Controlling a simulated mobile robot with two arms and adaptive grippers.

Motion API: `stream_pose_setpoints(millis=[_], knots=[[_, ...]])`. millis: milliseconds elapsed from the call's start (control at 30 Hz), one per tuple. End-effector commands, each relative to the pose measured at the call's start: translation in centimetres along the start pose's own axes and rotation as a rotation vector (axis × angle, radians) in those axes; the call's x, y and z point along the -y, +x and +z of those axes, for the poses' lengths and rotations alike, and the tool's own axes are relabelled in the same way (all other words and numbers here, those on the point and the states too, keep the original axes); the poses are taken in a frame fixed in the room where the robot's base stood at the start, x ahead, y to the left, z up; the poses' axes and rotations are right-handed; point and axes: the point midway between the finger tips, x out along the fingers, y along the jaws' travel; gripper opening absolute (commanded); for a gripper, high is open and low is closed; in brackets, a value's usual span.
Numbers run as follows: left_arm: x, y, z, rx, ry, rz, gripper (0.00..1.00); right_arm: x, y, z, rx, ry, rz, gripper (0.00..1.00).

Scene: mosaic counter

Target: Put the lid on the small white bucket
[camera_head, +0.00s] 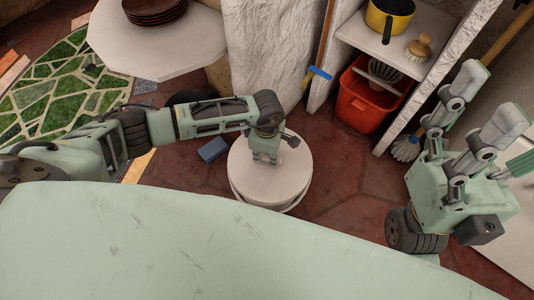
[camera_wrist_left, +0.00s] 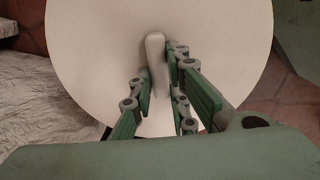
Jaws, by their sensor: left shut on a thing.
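The round white lid (camera_head: 290,175) lies over the small white bucket (camera_head: 236,194) on the floor in the head view. Only a thin part of the bucket shows below the lid's edge. I cannot tell whether the lid touches the rim all round. My left gripper (camera_head: 265,160) is above the lid and shut on its bar-like handle. In the left wrist view the lid (camera_wrist_left: 90,60) fills the middle, and its handle (camera_wrist_left: 155,55) is between the fingers (camera_wrist_left: 160,90). My right gripper (camera_head: 488,98) is at the right, fingers spread, empty, away from the bucket.
A blue block (camera_head: 213,150) lies left of the bucket. A red bin (camera_head: 360,103) stands under a white shelf (camera_head: 372,42) holding a yellow pot (camera_head: 390,17) and a brush (camera_head: 419,47). A pale table (camera_head: 150,55) bears dark plates (camera_head: 155,8). Tiled floor is free right of the bucket.

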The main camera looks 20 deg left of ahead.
Motion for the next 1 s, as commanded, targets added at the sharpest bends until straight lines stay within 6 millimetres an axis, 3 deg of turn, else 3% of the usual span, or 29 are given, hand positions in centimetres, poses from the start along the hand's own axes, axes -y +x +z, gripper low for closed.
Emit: stream_pose_setpoints(millis=[200,233,467,700,900,1000], knots=[[-0.03,-0.05,0.01,0.000,0.000,0.001,0.00,0.00,0.01,0.00,0.000,0.000,0.000,0.78],[-0.03,-0.04,0.01,0.000,0.000,0.000,0.16,0.00,0.01,0.00,0.000,0.000,0.000,0.78],[-0.02,-0.04,0.01,0.000,0.000,0.000,0.36,-0.01,0.01,0.00,0.000,0.000,0.000,0.78],[0.01,-0.01,0.00,0.000,0.000,0.000,0.38,-0.01,0.01,0.00,0.000,0.000,0.000,0.78],[0.01,-0.01,0.00,0.000,0.000,0.000,0.56,0.00,0.01,0.00,0.000,0.000,0.000,0.78],[0.01,-0.01,0.01,0.000,0.000,0.000,0.56,0.00,0.01,0.00,0.000,0.000,0.000,0.78]])
